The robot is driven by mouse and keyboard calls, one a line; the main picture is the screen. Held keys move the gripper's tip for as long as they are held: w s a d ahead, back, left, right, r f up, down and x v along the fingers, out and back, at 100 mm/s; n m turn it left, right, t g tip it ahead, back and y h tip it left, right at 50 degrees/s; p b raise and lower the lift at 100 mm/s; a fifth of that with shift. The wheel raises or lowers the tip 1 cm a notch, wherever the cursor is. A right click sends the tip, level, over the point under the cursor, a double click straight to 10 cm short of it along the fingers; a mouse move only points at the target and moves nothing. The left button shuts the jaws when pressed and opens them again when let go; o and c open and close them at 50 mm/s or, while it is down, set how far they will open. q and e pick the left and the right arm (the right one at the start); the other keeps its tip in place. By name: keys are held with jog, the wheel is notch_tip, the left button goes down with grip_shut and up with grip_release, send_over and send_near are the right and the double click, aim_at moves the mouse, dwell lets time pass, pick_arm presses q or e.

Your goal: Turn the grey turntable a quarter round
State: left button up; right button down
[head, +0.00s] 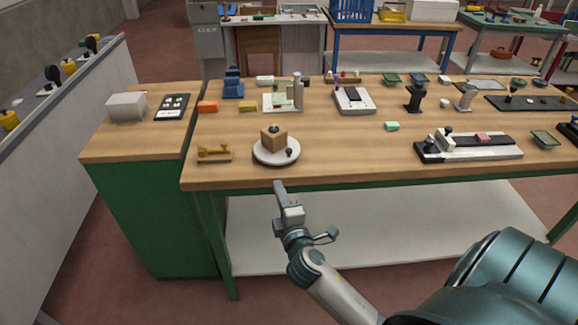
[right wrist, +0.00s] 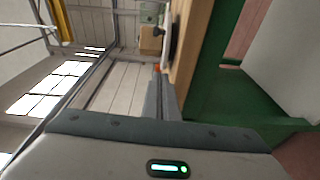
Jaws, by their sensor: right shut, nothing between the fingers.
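The grey turntable (head: 277,155) is a pale round disc near the front edge of the wooden bench, left of the middle. A tan block (head: 273,138) sits on it, and a small dark knob (head: 289,152) stands at its right front rim. My right gripper (head: 279,186) is shut and empty in front of the bench edge, below and apart from the turntable. In the right wrist view its closed fingers (right wrist: 161,98) point along the bench's front edge, and a slice of the turntable (right wrist: 167,35) shows beyond them. My left gripper is not in view.
A brass-coloured piece on a small wooden base (head: 214,153) lies left of the turntable. A long black-and-white fixture (head: 468,147) stands to the right. The bench top between turntable and fixture is clear.

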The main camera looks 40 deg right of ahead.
jog(key=shift+w+a+r+h, duration=0.1)
jog(key=shift+w+r+h, duration=0.15)
jog(key=shift+r, duration=0.45)
jog(key=p+x, duration=0.3)
jog(key=x, duration=0.7)
jog(key=shift+w+d+r, duration=0.1)
jog(key=shift+d, duration=0.15)
jog(key=shift+s+d+p, duration=0.15)
jog(key=shift+d+p, duration=0.15)
jog(key=shift+d, duration=0.25)
jog(key=shift+s+d+p, duration=0.15)
jog(key=shift+d+p, duration=0.1)
jog(key=shift+d, duration=0.35)
jog(key=shift+s+d, duration=0.2)
jog(key=shift+d, duration=0.4)
